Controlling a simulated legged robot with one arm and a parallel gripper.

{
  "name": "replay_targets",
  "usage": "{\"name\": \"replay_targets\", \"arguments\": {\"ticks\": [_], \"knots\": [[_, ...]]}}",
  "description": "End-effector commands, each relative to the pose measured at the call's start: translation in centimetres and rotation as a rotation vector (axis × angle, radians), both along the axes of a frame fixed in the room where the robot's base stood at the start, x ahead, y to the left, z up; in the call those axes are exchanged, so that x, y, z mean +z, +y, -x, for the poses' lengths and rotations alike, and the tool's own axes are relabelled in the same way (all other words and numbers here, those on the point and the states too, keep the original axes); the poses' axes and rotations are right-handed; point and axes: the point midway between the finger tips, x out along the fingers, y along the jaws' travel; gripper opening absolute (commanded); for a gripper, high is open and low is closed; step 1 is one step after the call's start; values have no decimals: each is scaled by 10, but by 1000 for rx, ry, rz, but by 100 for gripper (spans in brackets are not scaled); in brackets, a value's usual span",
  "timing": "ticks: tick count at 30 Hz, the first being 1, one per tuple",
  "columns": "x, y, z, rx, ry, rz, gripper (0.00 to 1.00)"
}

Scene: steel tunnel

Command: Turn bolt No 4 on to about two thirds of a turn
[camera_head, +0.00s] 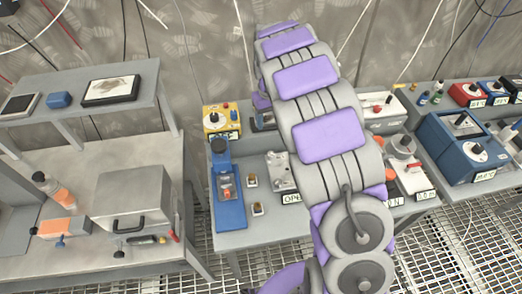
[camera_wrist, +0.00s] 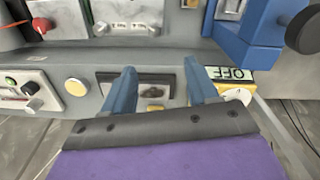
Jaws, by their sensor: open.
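In the wrist view, my gripper (camera_wrist: 160,72) has two blue fingers spread apart, with no object held between them. The fingers reach over a dark panel (camera_wrist: 162,78) at the bench edge. A pale metal plate (camera_wrist: 128,10) with several small bolts (camera_wrist: 138,27) along its edge lies beyond the fingers, at the top of the view. The fingers are apart from it. In the head view, the plate (camera_head: 278,160) shows partly, left of my arm, with a label below it. I cannot read which bolt is No 4. My arm hides the gripper in the head view.
A blue device (camera_head: 228,190) stands left of the plate; its blue column (camera_wrist: 262,35) rises at the right in the wrist view. A yellow box (camera_head: 222,121) with a knob stands behind it.

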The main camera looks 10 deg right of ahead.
Motion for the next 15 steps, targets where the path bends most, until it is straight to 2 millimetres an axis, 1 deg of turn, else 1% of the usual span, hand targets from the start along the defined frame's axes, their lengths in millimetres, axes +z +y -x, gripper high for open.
{"name": "replay_targets", "arguments": {"ticks": [5,8,11,15], "knots": [[-10,-7,-5,8,-2,-13,58],[-22,-7,-5,8,-1,-13,58],[-39,-3,-5,7,1,-9,58],[-68,4,-5,8,1,-1,58]]}}
